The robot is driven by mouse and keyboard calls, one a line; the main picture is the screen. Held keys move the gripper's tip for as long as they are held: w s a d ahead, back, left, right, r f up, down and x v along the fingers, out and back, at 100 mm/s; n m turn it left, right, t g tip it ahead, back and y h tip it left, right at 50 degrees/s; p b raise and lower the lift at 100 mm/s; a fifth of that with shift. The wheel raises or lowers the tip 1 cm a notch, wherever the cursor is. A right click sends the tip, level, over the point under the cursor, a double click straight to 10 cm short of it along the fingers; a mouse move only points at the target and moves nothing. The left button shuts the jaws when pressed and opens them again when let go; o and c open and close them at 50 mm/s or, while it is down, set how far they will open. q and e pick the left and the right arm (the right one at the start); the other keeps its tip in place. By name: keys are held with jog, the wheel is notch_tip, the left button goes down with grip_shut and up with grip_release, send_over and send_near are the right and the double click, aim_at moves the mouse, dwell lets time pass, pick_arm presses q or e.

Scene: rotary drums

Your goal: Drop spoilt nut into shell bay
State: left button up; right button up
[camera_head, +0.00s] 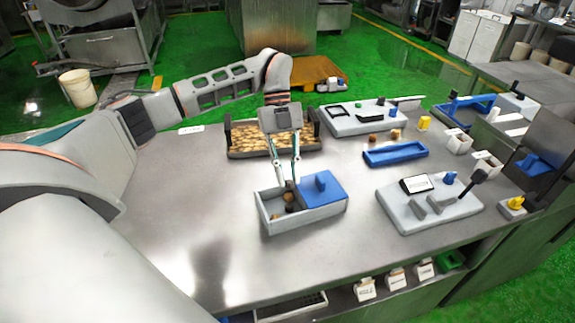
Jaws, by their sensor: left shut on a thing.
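A grey box (310,217) stands on the steel table in front of my left arm. Its left compartment is open and holds a few brown and dark pieces (289,199). A blue lid with an upright tab (322,188) covers its right part. My left gripper (288,182) points down over the open compartment, its fingers shut on a small dark nut (290,185). The nut is tiny here, and I cannot tell whether it touches the pieces below. No label for the shell bay is readable. My right gripper is out of view.
A tray of tan nuts (249,151) stands behind the box. A blue tray (394,154) and brown nuts (375,137) lie at the back right. A grey control panel (428,208) with a black lever stands to the right. The table's left front is clear.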

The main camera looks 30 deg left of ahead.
pick_arm(q)
jog(key=shift+f, duration=0.25)
jog(key=o, duration=0.7)
jog(key=shift+r, duration=0.1)
jog(key=v, duration=1.1)
jog(key=shift+w+a+r, duration=0.15)
jog(key=shift+r, duration=0.2)
